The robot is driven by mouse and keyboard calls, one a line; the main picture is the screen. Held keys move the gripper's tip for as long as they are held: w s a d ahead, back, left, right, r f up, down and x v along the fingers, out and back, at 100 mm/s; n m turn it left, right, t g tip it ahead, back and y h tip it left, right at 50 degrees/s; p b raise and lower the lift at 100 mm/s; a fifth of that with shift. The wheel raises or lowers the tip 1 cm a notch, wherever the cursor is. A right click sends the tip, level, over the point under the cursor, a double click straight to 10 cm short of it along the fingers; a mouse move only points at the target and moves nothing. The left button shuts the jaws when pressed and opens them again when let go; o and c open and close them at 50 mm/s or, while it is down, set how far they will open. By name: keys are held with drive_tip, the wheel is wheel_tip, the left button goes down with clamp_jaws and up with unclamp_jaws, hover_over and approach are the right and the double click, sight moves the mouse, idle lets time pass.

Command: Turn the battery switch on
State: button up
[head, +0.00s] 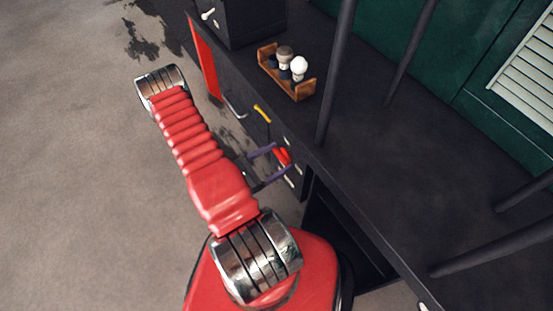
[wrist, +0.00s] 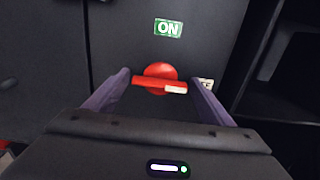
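The battery switch is a red rotary knob (wrist: 160,76) on a dark panel, with a red bar handle lying nearly level across it. The bar's white tip (wrist: 176,89) points right. A green ON label (wrist: 168,28) sits above the knob. A pale label (wrist: 207,84) to the right is mostly hidden by a finger. My gripper (wrist: 161,80) is open, with one purple finger on each side of the handle and visible gaps to both. The red switch (head: 283,156) also shows in the head view, between my gripper's fingers (head: 276,160).
A yellow handle (head: 262,113) and a grey handle (head: 235,107) are on the same dark panel front. Dark posts (head: 336,70) rise from the ledge. Open floor (head: 70,180) lies left.

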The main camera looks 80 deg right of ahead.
drive_tip(key=c, duration=0.8)
drive_tip(key=shift+n, duration=0.4)
drive_tip(key=n, duration=0.3)
drive_tip(key=shift+w+d+n, duration=0.1)
drive_tip(key=shift+d+n, duration=0.05)
drive_tip(key=shift+n, duration=0.15)
drive_tip(key=n, duration=1.3)
drive_tip(key=shift+w+d+f, duration=0.15)
drive_tip(key=shift+w+f, duration=0.05)
drive_tip(key=shift+f, duration=0.1)
drive_tip(key=shift+n, duration=0.4)
